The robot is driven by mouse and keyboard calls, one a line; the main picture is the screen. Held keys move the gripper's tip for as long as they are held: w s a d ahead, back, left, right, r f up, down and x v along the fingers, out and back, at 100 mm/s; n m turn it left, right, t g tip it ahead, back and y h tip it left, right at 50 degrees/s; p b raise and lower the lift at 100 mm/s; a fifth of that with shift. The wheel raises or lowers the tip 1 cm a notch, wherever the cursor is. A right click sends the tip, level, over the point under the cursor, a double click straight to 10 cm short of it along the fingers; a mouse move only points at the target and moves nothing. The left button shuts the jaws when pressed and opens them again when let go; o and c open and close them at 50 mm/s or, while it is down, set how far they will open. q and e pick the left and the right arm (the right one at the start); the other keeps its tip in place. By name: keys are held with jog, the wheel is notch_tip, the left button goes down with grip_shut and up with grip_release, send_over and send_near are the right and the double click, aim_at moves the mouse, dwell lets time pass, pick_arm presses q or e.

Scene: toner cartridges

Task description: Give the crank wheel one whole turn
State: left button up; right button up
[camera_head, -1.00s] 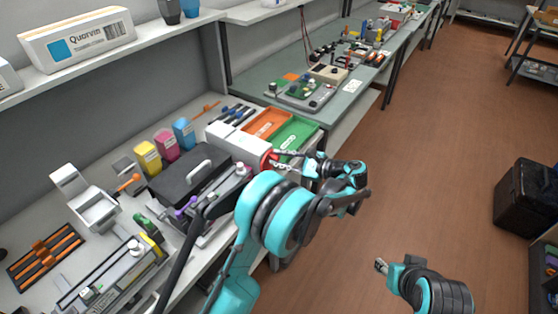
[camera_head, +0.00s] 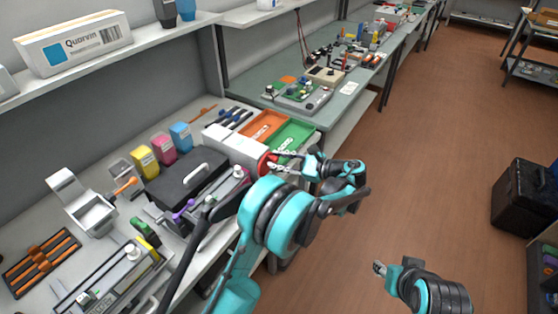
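The crank wheel (camera_head: 264,163) is a red disc on the right end of a white box-shaped machine (camera_head: 236,146) on the near bench; it shows nearly edge-on. My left gripper (camera_head: 275,160) is at the wheel's right side, its fingers pointing left at the wheel's face. The fingers appear a little apart, but I cannot tell whether the crank's handle is between them. My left arm hides part of the bench edge below. My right gripper (camera_head: 378,268) is away from the bench, over the floor at lower right, with nothing visible in it; its finger gap is too small to judge.
Green (camera_head: 291,136) and orange (camera_head: 264,127) trays lie behind the wheel. A black case (camera_head: 187,176) and yellow, magenta and blue cartridges stand left of the machine. A black box (camera_head: 525,195) is on the floor at right. The floor between is clear.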

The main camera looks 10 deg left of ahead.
pick_arm(q)
jog(key=shift+o, duration=0.4)
jog(key=v, duration=1.2)
jog(key=s+a+r+n+h, duration=0.3)
jog(key=s+a+n+h, duration=0.45)
jog(key=a, duration=0.65)
jog(key=s+f+n+t+h, duration=0.1)
jog(key=s+f+n+h, duration=0.1)
jog(key=s, duration=0.7)
jog(key=s+f+n+t+h, duration=0.2)
jog(key=s+n+h, duration=0.3)
jog(key=s, duration=0.5)
jog(key=shift+s+d+f+n, duration=0.2)
jog(key=shift+d+f+n, duration=0.3)
jog(key=shift+n, duration=0.55)
jog(key=shift+a+h, duration=0.15)
jog(key=shift+h, duration=0.1)
